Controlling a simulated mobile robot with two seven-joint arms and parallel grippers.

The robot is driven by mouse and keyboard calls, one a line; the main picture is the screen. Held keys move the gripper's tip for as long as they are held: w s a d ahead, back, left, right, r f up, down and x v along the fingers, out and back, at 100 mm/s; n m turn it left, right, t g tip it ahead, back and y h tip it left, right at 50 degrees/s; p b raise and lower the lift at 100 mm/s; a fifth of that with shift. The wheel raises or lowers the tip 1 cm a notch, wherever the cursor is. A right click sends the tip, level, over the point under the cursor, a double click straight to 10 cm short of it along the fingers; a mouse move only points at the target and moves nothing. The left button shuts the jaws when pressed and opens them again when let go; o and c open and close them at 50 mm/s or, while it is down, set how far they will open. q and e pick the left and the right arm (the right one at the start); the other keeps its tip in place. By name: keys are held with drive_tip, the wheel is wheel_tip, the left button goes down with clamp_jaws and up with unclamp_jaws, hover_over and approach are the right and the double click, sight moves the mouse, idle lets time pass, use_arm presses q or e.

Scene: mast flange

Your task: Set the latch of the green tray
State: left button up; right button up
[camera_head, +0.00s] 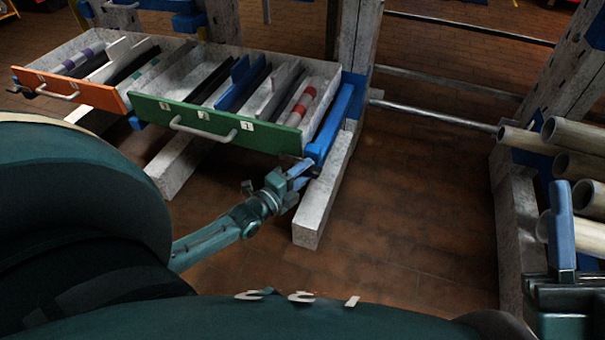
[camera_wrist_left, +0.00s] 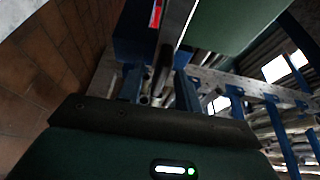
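The green tray (camera_head: 208,124) has a green front with a pale handle (camera_head: 203,132) and white number labels. It stands pulled out of the rack. A small dark fitting, perhaps the latch (camera_head: 290,158), shows at the front's lower right corner, too small to tell its position. My left gripper (camera_head: 298,178) is just below that corner, by the end of a blue rail (camera_head: 328,136). Its blue fingers look apart. In the left wrist view, the fingers (camera_wrist_left: 160,88) stand either side of a narrow grey bar (camera_wrist_left: 172,28); contact is unclear. My right gripper (camera_head: 562,228) is at the right edge, partly cut off.
An orange-fronted tray (camera_head: 70,88) stands left of the green one. Both hold dividers and rods. A concrete beam (camera_head: 322,205) juts out below the green tray's right side. Pale pipes (camera_head: 575,135) lie racked at right. The brick floor between is clear.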

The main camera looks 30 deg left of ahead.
use_arm(q)
drive_tip(key=shift+c, duration=0.5)
clamp_jaws()
